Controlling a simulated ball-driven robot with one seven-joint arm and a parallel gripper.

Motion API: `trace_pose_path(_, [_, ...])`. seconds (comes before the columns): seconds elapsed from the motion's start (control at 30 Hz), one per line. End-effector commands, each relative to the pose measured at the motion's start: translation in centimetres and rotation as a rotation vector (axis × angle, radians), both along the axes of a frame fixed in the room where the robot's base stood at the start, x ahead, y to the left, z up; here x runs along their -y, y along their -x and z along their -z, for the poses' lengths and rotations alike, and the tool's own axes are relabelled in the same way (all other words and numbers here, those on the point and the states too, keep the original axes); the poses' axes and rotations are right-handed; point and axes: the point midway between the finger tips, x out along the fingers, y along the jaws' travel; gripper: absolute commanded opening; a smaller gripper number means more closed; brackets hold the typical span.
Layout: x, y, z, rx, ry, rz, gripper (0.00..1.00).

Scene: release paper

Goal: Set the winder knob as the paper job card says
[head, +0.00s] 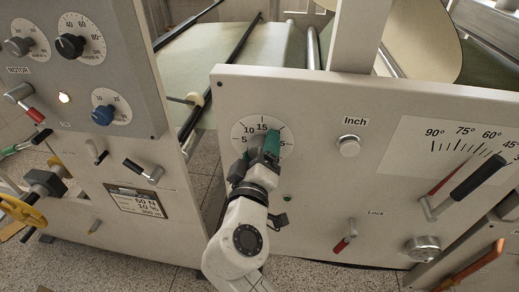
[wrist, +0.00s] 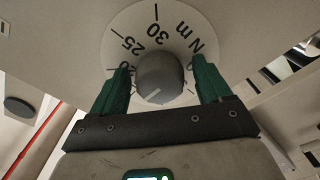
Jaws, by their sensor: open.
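My gripper (head: 264,146) is open in front of a round white dial (head: 246,122) on the middle panel. In the wrist view a grey knob (wrist: 160,78) sits at the dial's middle, between the two green fingers of my gripper (wrist: 161,70), with a small gap on each side. A white line on the knob's face shows at its lower part. The dial reads 25, 30 and N m there, other figures being partly covered. In the head view 5, 10 and 15 show and my gripper hides the knob. A job card (head: 137,201) on the left panel seems to read 60 N, 10 % and 300 m.
Right of my gripper are the Inch button (head: 349,146), the red Lock lever (head: 345,237) and a black-handled lever (head: 478,177) by an angle scale.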

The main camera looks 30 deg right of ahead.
Motion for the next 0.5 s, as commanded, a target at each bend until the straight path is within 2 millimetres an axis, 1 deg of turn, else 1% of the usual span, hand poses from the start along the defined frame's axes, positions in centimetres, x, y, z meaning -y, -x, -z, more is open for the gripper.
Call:
trace_pose_path(0.17, [0.0, 0.0, 0.01, 0.0, 0.0, 0.0, 0.78])
trace_pose_path(0.5, [-0.03, 0.02, 0.0, 0.0, 0.0, 0.0, 0.45])
